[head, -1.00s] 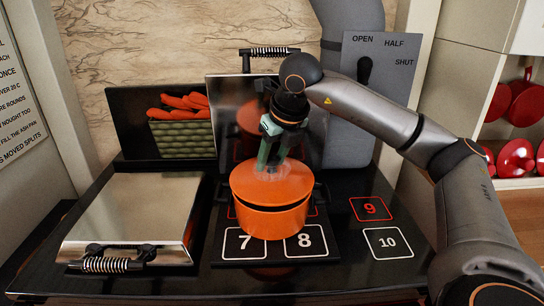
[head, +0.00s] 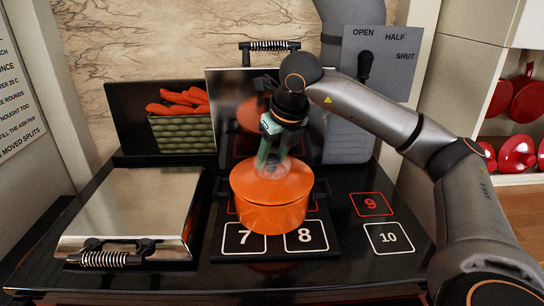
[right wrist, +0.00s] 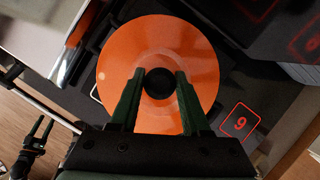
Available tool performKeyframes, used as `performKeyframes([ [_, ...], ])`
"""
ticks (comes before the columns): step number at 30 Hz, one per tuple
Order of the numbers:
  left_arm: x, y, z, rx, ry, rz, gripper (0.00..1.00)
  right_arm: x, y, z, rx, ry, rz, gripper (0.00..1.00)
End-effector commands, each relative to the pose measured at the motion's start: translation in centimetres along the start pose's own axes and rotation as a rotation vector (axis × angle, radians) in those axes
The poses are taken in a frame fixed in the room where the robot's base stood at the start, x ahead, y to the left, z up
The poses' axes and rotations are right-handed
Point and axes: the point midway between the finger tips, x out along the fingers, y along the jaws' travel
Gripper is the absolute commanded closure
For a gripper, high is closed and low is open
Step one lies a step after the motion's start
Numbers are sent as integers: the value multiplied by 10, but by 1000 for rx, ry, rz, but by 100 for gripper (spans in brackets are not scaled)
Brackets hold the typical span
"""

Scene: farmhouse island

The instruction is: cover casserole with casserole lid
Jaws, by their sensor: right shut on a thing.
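The orange casserole (head: 272,218) stands on the stove top, on the dark plate behind the numbers 7 and 8. The orange casserole lid (head: 247,184) lies over its mouth, roughly level, with no clear gap at the front rim. My right gripper (head: 270,166) comes down from above and is shut on the lid's knob. In the right wrist view the round lid (right wrist: 205,75) fills the middle and hides the casserole; its black knob (right wrist: 159,83) sits between the green fingers (right wrist: 158,88). My left gripper (right wrist: 42,128) shows at the lower left there, its fingers apart, empty.
A closed steel cover (head: 130,212) with a coiled handle lies left. A raised steel cover (head: 225,105) stands behind the casserole. A green basket of carrots (head: 183,132) is at the back left. The surface around markings 9 and 10 (head: 388,238) is clear.

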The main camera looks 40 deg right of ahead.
Motion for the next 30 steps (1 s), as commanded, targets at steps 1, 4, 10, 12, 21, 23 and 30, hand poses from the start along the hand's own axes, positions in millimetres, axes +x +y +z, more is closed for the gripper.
performKeyframes([
  [1,0,0,0,0,1,0,33,-1,0,1,0,-2,1,100],
  [4,0,0,0,0,1,0,33,-1,0,1,0,-2,1,100],
  [10,0,0,0,0,1,0,33,0,0,0,0,-2,1,100],
  [12,1,0,0,0,1,0,33,1,0,0,0,-2,1,100],
  [21,4,0,4,0,1,0,33,7,0,-2,0,-2,1,100],
  [23,5,-1,5,0,1,0,33,8,0,-3,0,-2,1,100],
  [30,6,-1,6,0,1,0,33,9,0,-4,0,-2,1,43],
])
